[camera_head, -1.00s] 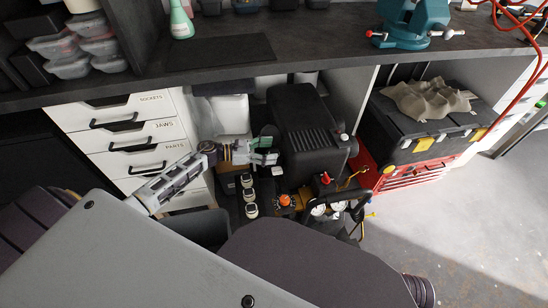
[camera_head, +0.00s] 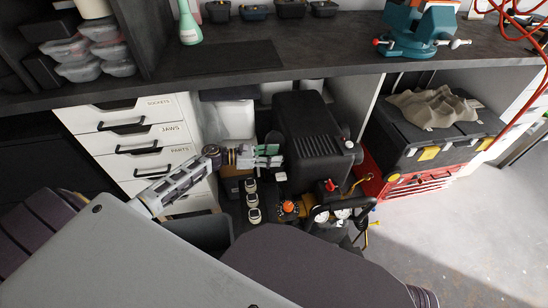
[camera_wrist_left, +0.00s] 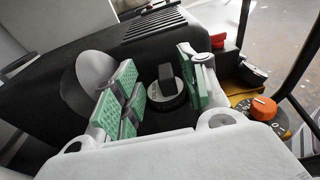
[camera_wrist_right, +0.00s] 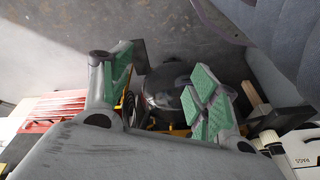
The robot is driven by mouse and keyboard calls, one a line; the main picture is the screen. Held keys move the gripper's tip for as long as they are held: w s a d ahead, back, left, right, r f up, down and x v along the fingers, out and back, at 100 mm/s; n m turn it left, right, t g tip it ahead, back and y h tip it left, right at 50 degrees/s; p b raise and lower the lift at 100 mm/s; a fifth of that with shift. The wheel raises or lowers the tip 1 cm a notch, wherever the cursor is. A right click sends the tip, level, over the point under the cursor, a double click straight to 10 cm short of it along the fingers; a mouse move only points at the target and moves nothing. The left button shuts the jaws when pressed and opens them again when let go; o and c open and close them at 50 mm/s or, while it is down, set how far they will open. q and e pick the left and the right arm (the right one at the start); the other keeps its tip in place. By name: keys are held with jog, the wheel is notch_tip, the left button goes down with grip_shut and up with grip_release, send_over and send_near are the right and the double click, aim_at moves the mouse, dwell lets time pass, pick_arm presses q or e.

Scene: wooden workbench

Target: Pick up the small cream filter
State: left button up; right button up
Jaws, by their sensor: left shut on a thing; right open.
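Several small cream-and-dark round parts stand in a row, with one (camera_head: 252,199) in the middle; I cannot tell which is the small cream filter. My left gripper (camera_head: 270,156) is just behind the row, beside the black compressor (camera_head: 311,135). In the left wrist view its green pads (camera_wrist_left: 157,93) stand either side of a dark round part (camera_wrist_left: 167,92) with a lettered rim and a grey raised block. The contact of pads and part is hard to see. My right gripper (camera_wrist_right: 160,95) is open, its green pads wide apart, with no held thing visible; it does not show in the head view.
An orange knob (camera_head: 288,206) and gauges (camera_head: 321,214) lie right of the row. White drawers (camera_head: 143,147) stand at the left. The dark bench top (camera_head: 340,50) overhangs the space behind. A red chest (camera_head: 403,187) and black toolbox (camera_head: 410,140) stand at the right.

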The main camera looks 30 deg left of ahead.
pick_arm(q)
jog(key=shift+r, duration=0.45)
notch_tip(320, 180, up, 17)
jog(key=p, duration=0.4)
jog(key=shift+f, duration=0.15)
pick_arm(e)
jog(key=shift+g+h, duration=0.3)
jog(key=shift+g, duration=0.2)
jog(key=f, duration=0.3)
jog(key=d+f, duration=0.1)
jog(key=f, duration=0.1)
jog(key=shift+s+d+f, duration=0.1)
jog(key=shift+s+f, duration=0.1)
jog(key=shift+s, duration=0.2)
jog(key=shift+s, duration=0.1)
jog(key=shift+s+f, duration=0.1)
jog(key=shift+s, duration=0.3)
